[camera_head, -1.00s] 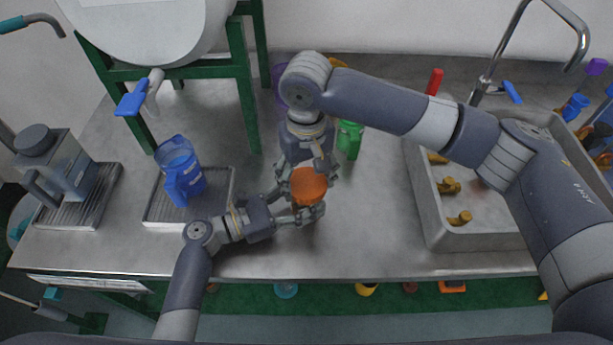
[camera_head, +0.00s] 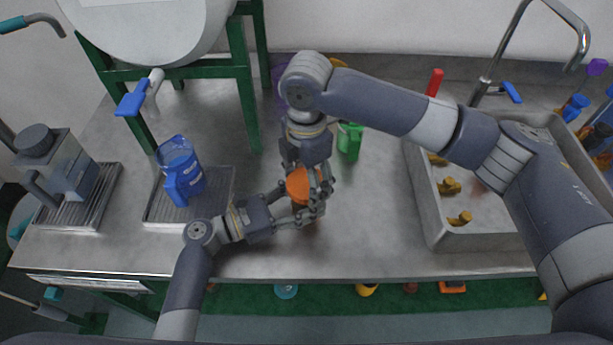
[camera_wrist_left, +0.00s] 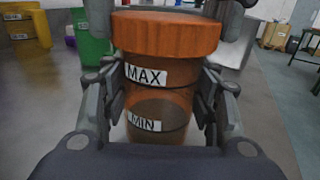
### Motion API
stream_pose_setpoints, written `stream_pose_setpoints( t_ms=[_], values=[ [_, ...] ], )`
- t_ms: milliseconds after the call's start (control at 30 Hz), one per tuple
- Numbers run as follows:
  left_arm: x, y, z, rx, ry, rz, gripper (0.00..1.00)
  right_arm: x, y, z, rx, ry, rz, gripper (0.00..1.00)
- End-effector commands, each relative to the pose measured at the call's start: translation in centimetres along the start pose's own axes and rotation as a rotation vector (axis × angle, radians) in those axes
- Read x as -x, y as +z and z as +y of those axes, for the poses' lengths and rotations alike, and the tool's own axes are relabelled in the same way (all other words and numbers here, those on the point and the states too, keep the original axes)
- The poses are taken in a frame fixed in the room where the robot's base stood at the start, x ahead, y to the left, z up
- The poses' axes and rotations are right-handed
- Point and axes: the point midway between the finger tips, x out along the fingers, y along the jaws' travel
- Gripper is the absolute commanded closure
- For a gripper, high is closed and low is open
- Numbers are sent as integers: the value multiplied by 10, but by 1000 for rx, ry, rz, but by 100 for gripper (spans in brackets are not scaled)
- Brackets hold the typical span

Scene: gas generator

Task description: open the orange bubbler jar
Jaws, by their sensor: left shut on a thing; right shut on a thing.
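The orange bubbler jar stands upright on the steel counter, with its orange lid (camera_head: 300,185) partly hidden by my right gripper in the head view. In the left wrist view the jar (camera_wrist_left: 158,105) shows MAX and MIN labels, and its lid (camera_wrist_left: 165,36) sits on top. My left gripper (camera_head: 300,212) is shut around the jar's body from the left and front. My right gripper (camera_head: 311,180) reaches down from above, with its fingers shut around the lid.
A green jar (camera_head: 349,140) stands close behind to the right. A blue pitcher (camera_head: 180,170) stands on a drip tray (camera_head: 222,188) at the left. A sink (camera_head: 434,225) with yellow pieces is at the right. The counter in front of the jar is clear.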

Motion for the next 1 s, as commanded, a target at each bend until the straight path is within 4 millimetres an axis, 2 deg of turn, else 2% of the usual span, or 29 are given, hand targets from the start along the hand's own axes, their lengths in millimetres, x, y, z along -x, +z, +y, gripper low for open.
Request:
stream_pose_setpoints(
  t_ms=[500, 700, 833, 1000],
  values=[
    [0, 0, -1, 1, -2, -2, 100, -1, 1, -1, 932, -3, -1, 64],
    [0, 0, -1, 1, -2, -2, 100, 0, 1, 0, 1250, -2, -1, 64],
    [0, 0, -1, 1, -2, -2, 100, 0, 1, 0, 1365, -2, -1, 64],
    [0, 0, -1, 1, -2, -2, 100, 0, 1, 0, 1369, -2, 0, 64]
  ],
)
